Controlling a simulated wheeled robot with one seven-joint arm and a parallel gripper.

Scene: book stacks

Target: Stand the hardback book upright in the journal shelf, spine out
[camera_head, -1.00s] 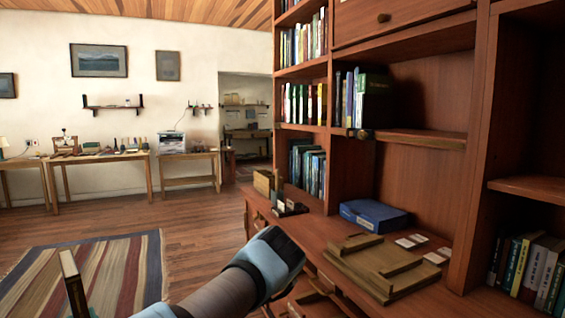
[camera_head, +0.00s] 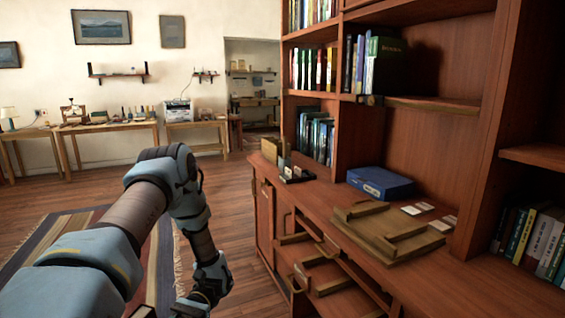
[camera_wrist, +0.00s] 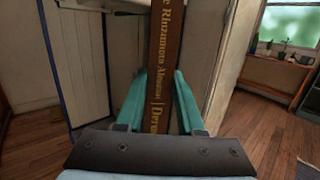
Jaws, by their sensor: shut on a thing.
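The hardback book (camera_wrist: 166,50) is brown with gold lettering along its spine. In the wrist view it is upright between the two teal fingers of my gripper (camera_wrist: 161,78), which is shut on it. The spine faces the wrist camera, and the book's lower end is hidden behind the gripper. In the head view my gripper is low at the bottom edge, left of the bookcase and away from its shelves. The wooden bookcase (camera_head: 440,130) has a shelf (camera_head: 430,103) with several upright books at its left and bare board to their right. I cannot tell which compartment is the journal shelf.
More books (camera_head: 535,240) fill a lower right compartment. Floor (camera_head: 245,215) is clear between my arm and the bookcase.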

